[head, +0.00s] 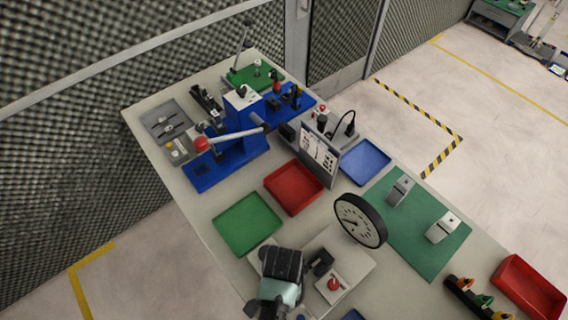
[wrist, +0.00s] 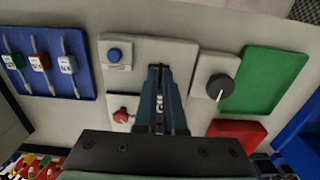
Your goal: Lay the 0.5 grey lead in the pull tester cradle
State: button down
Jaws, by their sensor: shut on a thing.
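My gripper (wrist: 160,72) points at the grey bench plate in the wrist view, its dark fingers close together. A small piece with a white label (wrist: 159,101) shows between them; I take it for the tagged grey lead, but most of it is hidden and its number is unreadable. In the head view my gripper (head: 283,266) is at the bottom centre, beside the tester's grey base (head: 345,245). The tester's round black-rimmed dial (head: 360,220) stands to its right. A dark fixture (head: 320,262) sits next to my gripper; I cannot make out the cradle clearly.
A blue tray (wrist: 85,84) holds several tagged leads. A red button box (head: 333,285) and a blue button box (wrist: 114,53) are near. Green (head: 246,222) and red (head: 294,187) trays and a blue press (head: 228,160) stand beyond. A green mat (head: 416,230) lies right.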

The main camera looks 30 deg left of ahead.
jog(key=shift+r+p, duration=0.2)
jog(key=shift+p, duration=0.3)
jog(key=shift+f+b, duration=1.6)
jog(key=shift+f, duration=0.75)
jog(key=shift+f, duration=0.65)
jog(key=c, duration=0.9)
grip_release()
notch_tip(320, 180, up, 13)
jog(key=shift+b, duration=0.8)
